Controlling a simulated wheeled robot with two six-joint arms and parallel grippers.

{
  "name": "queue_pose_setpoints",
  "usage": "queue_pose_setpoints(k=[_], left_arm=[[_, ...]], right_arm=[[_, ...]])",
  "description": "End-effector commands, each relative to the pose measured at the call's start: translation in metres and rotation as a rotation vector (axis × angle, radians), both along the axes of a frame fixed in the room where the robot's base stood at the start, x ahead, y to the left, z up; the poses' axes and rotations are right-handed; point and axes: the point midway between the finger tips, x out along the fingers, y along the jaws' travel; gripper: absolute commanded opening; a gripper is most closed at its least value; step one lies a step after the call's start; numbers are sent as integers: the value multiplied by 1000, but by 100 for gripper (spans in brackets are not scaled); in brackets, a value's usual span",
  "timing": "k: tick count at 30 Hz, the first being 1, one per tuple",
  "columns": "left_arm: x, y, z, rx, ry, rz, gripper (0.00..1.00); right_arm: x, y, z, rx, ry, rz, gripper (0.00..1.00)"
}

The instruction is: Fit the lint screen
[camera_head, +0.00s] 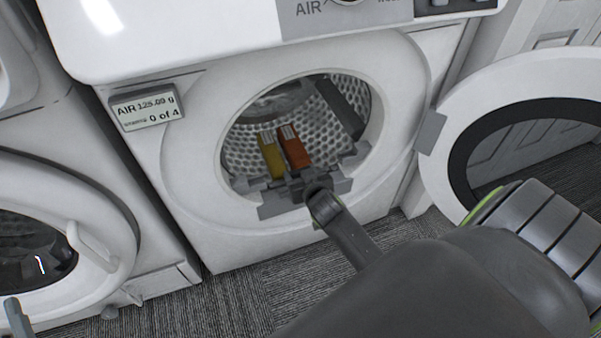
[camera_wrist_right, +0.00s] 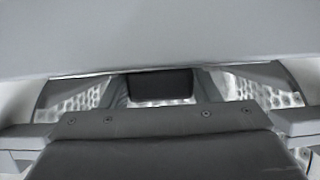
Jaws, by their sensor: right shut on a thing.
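My right gripper (camera_head: 303,184) is at the lower lip of the open dryer (camera_head: 215,225), with its arm coming in from the lower right. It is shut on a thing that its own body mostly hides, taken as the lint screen. Grey blocky parts spread to both sides there, and I cannot tell which belong to the gripper. Just beyond, an ochre piece (camera_head: 271,158) and an orange piece (camera_head: 293,151) stand side by side in the drum opening. In the right wrist view a light grey surface (camera_wrist_right: 160,35) fills the top, above a dark screwed plate. My left gripper is not recognisable.
The dryer door (camera_head: 450,130) stands open at the right. A display (camera_head: 146,107) at the left reads "0 of 4". Another machine (camera_head: 60,190) with a round door is at the left. A grey piece (camera_head: 18,318) at the lower left corner is unclear. Carpet (camera_head: 240,300) shows below.

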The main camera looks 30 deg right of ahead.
Motion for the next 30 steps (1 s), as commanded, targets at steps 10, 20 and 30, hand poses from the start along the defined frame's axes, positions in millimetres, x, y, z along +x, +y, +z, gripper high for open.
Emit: queue_pose_setpoints(k=[10, 20, 30], left_arm=[[0, 0, -4, 0, 0, 0, 75], [0, 0, -4, 0, 0, 0, 75], [0, 0, -3, 0, 0, 0, 75]], right_arm=[[0, 0, -5, 0, 1, 0, 19], [-1, 0, -6, 1, 4, -1, 77], [-3, 1, -7, 3, 6, -2, 81]])
